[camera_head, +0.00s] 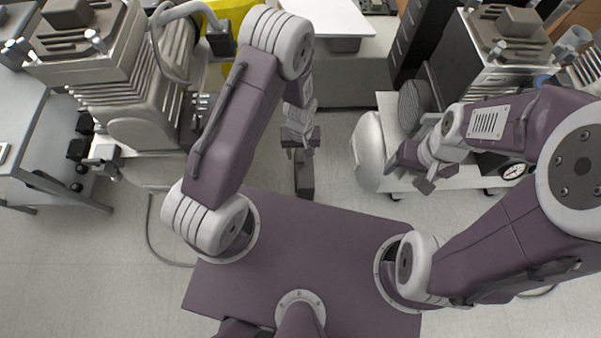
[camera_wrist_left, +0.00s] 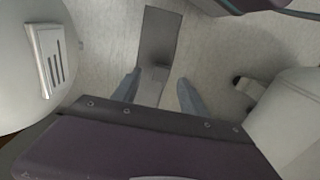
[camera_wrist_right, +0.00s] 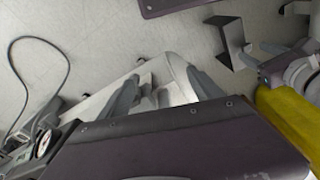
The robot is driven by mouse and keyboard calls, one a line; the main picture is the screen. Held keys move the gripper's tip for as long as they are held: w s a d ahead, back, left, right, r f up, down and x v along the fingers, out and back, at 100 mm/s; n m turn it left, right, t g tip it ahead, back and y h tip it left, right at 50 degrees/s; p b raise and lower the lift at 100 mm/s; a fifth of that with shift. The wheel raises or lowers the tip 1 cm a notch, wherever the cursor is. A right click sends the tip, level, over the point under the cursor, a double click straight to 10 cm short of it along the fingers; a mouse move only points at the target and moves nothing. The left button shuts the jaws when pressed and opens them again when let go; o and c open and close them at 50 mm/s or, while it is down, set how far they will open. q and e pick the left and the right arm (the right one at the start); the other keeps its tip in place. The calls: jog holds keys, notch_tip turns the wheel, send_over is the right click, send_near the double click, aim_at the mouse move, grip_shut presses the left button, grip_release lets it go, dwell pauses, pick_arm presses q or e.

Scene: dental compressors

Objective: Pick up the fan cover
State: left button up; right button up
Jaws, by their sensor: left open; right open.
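A dark round mesh grille, which looks like the fan cover (camera_head: 414,104), stands at the compressor on the right side of the head view. I cannot make it out in either wrist view. My left gripper (camera_head: 301,152) is open over the floor in the middle, left of the compressor's white tank (camera_head: 368,152). My right gripper (camera_head: 412,172) is open above the compressor's white base, just below the grille in the picture. Its fingers (camera_wrist_right: 163,85) are apart above that base, apparently holding nothing.
A pressure gauge (camera_head: 514,171) sits on the compressor's right part. Large metal equipment (camera_head: 108,60) stands at the left, with a cable on the floor below it. A grey cabinet with a white top (camera_head: 340,75) is at the back.

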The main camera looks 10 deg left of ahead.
aim_at(300, 159)
pick_arm(q)
notch_tip(300, 159, down, 4)
jog(key=shift+r+b, duration=0.25)
jog(key=shift+b, duration=0.55)
jog(key=shift+r, duration=0.2)
grip_shut()
pick_arm(e)
notch_tip(300, 159, down, 3)
jog(key=shift+r, duration=0.2)
